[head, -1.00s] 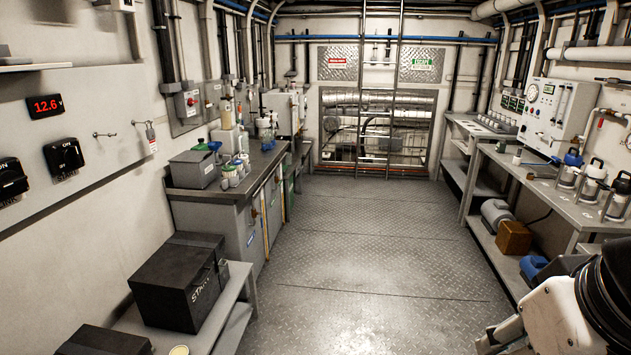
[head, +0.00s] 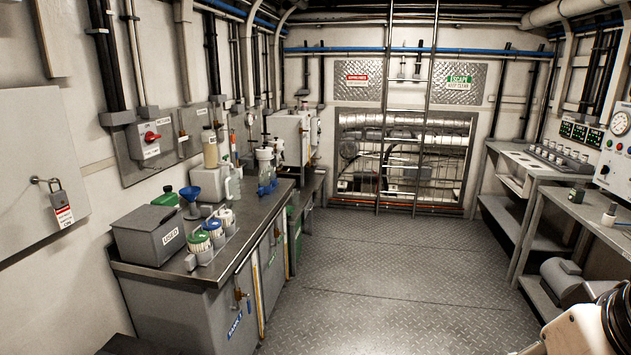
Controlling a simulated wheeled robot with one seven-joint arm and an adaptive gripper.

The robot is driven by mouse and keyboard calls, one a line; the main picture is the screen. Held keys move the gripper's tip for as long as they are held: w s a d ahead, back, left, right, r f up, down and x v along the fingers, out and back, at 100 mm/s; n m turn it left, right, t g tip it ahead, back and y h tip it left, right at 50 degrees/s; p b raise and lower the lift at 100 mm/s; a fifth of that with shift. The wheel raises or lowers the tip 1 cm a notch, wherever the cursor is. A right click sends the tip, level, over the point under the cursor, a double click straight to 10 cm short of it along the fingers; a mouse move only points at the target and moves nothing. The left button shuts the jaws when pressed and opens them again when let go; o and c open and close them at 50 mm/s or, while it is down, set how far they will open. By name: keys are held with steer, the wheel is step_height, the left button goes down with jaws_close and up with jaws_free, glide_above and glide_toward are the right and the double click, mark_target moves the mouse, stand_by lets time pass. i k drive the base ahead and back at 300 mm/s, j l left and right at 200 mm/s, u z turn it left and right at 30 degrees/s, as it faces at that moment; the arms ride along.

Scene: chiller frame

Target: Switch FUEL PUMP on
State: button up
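No label reading FUEL PUMP can be made out in the head view. A grey switch box with a red rotary knob (head: 151,137) is on the left wall above the counter; its small lettering is too small to read for sure. At the right edge, a white control panel (head: 616,160) with a round gauge is partly cut off. My gripper is out of view; only a white and black part of my arm shows at the bottom right corner.
A steel-topped counter (head: 222,262) on the left holds a grey box (head: 150,234), a blue funnel (head: 190,194) and several bottles. A padlock (head: 57,198) hangs on the left wall. Right-hand shelving (head: 541,187) flanks a clear metal floor (head: 380,270). A ladder (head: 424,100) stands at the back.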

mark_target(150, 137)
steer(key=i+u, duration=0.1)
steer(key=i, duration=0.8)
steer(key=i+l+u, duration=0.15)
steer(key=i, duration=0.7)
steer(key=i+l+u, duration=0.3)
steer(key=i+u, duration=0.15)
steer(key=i, duration=0.15)
steer(key=i+l+u, duration=0.45)
steer(key=i, duration=0.1)
